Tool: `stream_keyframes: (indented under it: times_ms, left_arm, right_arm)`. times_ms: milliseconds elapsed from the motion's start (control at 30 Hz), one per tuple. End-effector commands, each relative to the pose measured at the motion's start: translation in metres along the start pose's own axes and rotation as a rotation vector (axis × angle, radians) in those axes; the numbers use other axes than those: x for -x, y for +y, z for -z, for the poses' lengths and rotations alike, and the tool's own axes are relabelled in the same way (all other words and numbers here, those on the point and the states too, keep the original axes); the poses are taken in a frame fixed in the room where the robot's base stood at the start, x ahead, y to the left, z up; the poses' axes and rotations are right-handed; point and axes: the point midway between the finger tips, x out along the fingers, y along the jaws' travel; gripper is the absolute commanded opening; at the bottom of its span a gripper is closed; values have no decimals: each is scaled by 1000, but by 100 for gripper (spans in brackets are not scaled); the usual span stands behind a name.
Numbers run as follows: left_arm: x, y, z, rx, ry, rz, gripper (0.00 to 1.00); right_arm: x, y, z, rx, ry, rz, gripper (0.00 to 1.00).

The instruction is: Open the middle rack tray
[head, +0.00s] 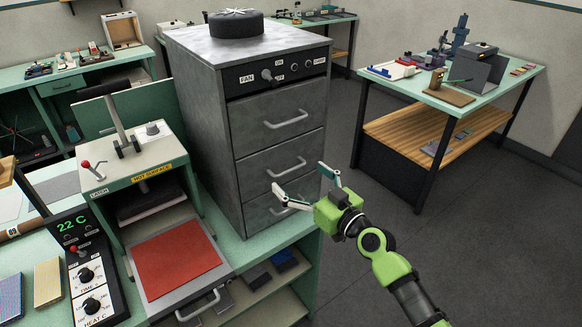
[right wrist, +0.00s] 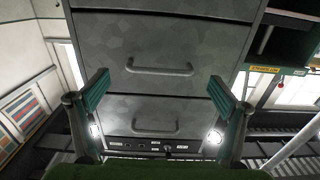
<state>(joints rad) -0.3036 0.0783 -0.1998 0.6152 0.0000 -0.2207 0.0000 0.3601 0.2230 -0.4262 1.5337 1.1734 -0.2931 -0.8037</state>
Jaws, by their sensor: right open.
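The rack is a grey metal cabinet (head: 200,110) with three stacked trays, all looking shut. The middle tray (head: 258,172) has a bar handle (head: 287,167). In the right wrist view, which looks upside down, the middle handle (right wrist: 159,70) is the upper of two handles and lies between my fingers. My right gripper (head: 302,180) is open and empty in front of the cabinet, by the middle and bottom handles. It partly covers the bottom handle. In the wrist view the fingers (right wrist: 159,84) are spread wide, apart from the handle. My left gripper is out of view.
A control panel (head: 275,77) with a FAN label sits above the trays. A press (head: 135,175) marked HOT SURFACE, with a red sheet (head: 175,264) on its lower tray, stands at left. A table (head: 450,85) with tools is at right. Floor between is clear.

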Motion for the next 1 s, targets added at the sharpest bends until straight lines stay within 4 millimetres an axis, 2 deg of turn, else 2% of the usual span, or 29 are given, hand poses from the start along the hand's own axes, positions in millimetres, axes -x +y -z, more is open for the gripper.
stream_keyframes:
  times_ms: [100,300,667,700,900,1000]
  left_arm:
    - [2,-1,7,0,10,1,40]
    - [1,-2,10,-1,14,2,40]
    - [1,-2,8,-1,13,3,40]
    - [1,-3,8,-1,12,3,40]
    - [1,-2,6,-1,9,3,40]
    - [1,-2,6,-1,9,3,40]
  right_arm:
    - [-19,0,1,-2,0,0,92]
    - [-37,0,0,-1,0,0,92]
    - [-42,0,-1,0,-1,0,92]
    - [-42,0,-1,0,-1,0,89]
    - [-42,0,-1,0,-1,0,38]
    - [-42,0,-1,0,-1,0,37]
